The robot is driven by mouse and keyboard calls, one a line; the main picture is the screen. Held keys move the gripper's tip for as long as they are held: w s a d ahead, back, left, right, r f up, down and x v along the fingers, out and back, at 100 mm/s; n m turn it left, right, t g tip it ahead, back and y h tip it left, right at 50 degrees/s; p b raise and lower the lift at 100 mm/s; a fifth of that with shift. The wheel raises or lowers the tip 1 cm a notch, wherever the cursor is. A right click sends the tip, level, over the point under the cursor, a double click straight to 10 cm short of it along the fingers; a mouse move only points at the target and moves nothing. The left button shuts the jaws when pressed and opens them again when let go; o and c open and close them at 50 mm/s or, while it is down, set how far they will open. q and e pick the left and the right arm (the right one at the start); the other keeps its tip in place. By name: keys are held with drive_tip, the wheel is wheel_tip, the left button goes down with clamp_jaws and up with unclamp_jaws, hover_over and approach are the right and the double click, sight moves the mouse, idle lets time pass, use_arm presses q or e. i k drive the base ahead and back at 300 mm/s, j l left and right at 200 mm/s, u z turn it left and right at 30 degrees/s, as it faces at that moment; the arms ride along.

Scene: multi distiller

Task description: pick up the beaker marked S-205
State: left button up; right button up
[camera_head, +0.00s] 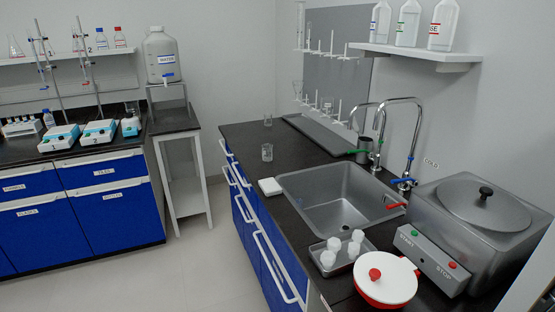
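A small clear glass beaker (267,153) stands upright on the dark counter near its left edge, beyond the sink. A second small clear glass vessel (268,119) stands farther back on the same counter. Any marking on either is too small to read, so I cannot tell which is S-205. Neither of my grippers is in view.
A sink (335,207) with tall taps is set in the counter. A white block (270,187) lies by the sink. Floor left of the counter is free.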

sight(267, 149)
drive_tip(key=i+j+z, duration=0.15)
drive_tip(key=z, duration=0.25)
drive_tip(key=i+j+z, duration=0.1)
drive_tip(key=z, duration=0.25)
drive_tip(key=j+z, duration=0.4)
drive_tip(key=i+j+z, duration=0.1)
drive_tip(key=z, duration=0.3)
